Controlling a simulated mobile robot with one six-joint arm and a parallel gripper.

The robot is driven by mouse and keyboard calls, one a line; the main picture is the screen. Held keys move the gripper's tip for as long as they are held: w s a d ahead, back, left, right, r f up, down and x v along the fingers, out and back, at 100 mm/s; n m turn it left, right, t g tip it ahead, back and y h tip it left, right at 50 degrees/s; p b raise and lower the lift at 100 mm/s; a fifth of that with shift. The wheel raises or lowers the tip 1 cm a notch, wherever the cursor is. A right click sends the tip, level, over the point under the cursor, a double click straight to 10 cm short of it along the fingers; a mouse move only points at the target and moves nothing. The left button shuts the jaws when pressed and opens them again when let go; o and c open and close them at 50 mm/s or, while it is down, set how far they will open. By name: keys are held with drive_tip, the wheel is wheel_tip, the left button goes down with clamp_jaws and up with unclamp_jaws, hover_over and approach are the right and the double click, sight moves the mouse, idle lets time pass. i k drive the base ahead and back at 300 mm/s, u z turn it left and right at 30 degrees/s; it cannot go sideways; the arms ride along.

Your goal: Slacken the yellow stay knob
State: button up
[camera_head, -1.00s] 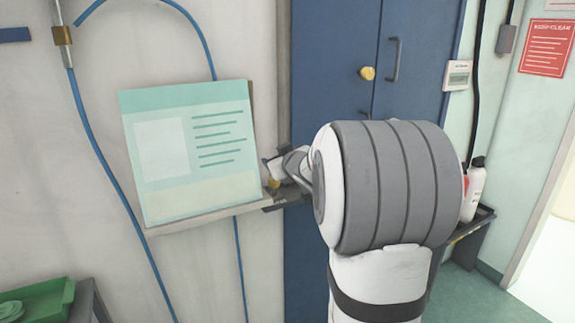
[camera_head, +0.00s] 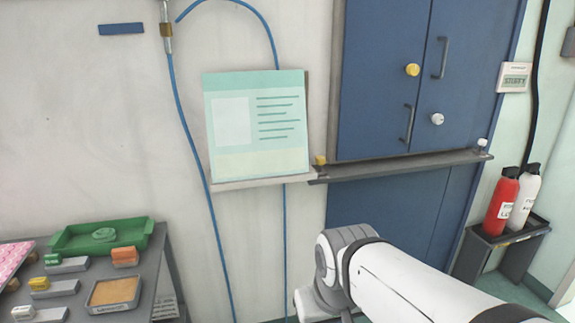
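A small yellow knob (camera_head: 320,160) stands at the left end of the grey rail (camera_head: 400,166) across the blue cabinet, close to the lower right corner of the chart board. A second, rounder yellow knob (camera_head: 412,70) is on the upper left cabinet door. I cannot tell from the labels which one is the stay knob. My arm reaches in from the lower right, below the rail; its gripper is out of view. Neither yellow knob is touched by any visible part of my arm.
White knobs sit on the cabinet door (camera_head: 437,118) and the rail's right end (camera_head: 482,142). A green chart board (camera_head: 257,125) hangs left. A blue hose (camera_head: 185,120) runs down the wall. Lower left is a bench with a green tray (camera_head: 100,236); right, red (camera_head: 502,200) and white bottles (camera_head: 524,196).

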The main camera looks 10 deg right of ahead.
sight(320, 161)
drive_tip(key=k, duration=0.85)
drive_tip(key=z, duration=0.75)
drive_tip(key=i, duration=2.1)
drive_tip(key=u, duration=0.85)
